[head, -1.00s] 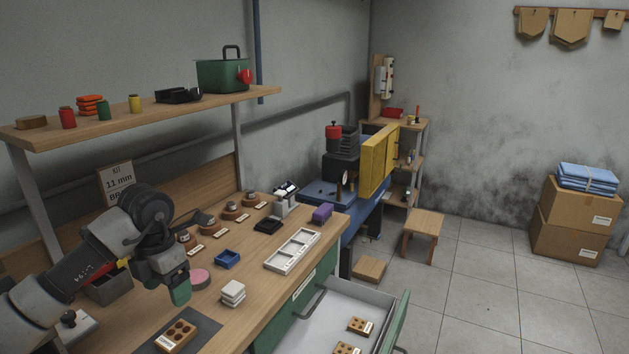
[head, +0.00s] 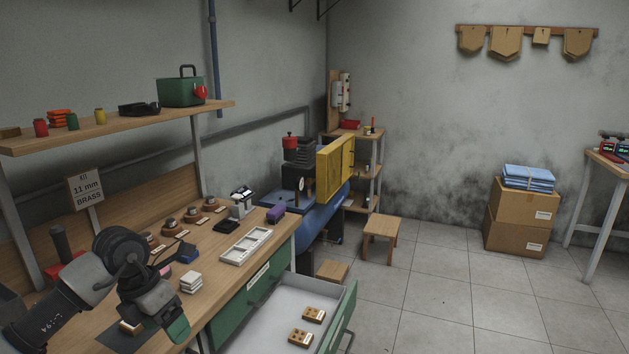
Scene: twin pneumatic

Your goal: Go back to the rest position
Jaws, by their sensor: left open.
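My left gripper (head: 176,326) hangs over the front part of the wooden workbench (head: 225,262), at the lower left of the head view. Its jaws are open, and I see nothing held between them. The gripper and arm hide part of a dark mat (head: 112,338) and a block with a white label (head: 130,327) on it. A stack of white pieces (head: 190,283) lies just beyond the gripper, apart from it. My right gripper is out of view.
An open drawer (head: 275,312) with two brown holed blocks juts from the bench front. A shelf (head: 130,125) runs above the bench. A blue stand with a yellow guard (head: 335,168), a stool (head: 381,228) and boxes (head: 516,238) stand beyond.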

